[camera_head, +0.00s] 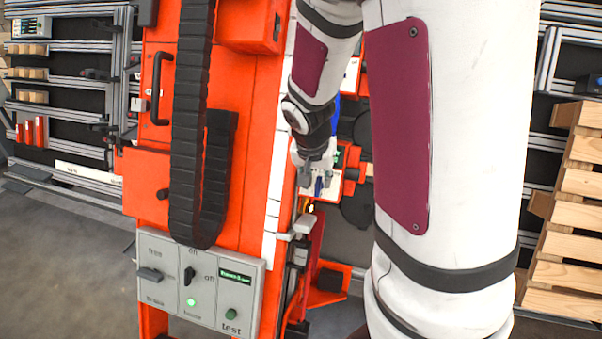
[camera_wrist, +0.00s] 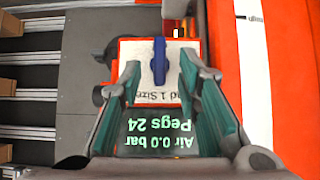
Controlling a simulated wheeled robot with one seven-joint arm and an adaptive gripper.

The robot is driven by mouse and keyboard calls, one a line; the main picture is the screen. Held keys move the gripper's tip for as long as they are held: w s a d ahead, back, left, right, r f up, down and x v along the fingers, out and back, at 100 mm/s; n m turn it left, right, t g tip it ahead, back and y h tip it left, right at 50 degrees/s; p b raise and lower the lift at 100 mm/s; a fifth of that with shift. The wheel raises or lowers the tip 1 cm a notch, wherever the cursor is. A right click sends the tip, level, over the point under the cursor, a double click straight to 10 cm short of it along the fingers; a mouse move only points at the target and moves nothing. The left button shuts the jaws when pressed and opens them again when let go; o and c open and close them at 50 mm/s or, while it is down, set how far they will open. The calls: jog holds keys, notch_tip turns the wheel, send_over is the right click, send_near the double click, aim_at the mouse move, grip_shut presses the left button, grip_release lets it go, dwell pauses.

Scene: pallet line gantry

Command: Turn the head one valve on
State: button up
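A blue valve lever (camera_wrist: 159,60) stands on a white plate (camera_wrist: 142,56) in the wrist view, pointing up and down the picture. The plate's upside-down lettering is partly hidden and reads about "Head 1 Size". My gripper (camera_wrist: 159,70) is open, with one green-padded finger on each side of the lever. Gaps show between the lever and both fingers. In the head view my gripper (camera_head: 311,176) is small beside the orange machine, and the blue lever (camera_head: 319,187) shows at its tip. My arm hides much of that area.
A dark display (camera_wrist: 158,135) reads "Air 0.0 bar, Pegs 24" upside down. A grey control box (camera_head: 200,287) with switches and a lit green lamp sits on the orange machine (camera_head: 255,110). A black cable chain (camera_head: 190,130) hangs there. Wooden pallets (camera_head: 568,220) stand at right.

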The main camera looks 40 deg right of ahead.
aim_at(318, 186)
jog(key=shift+x, duration=1.05)
grip_shut()
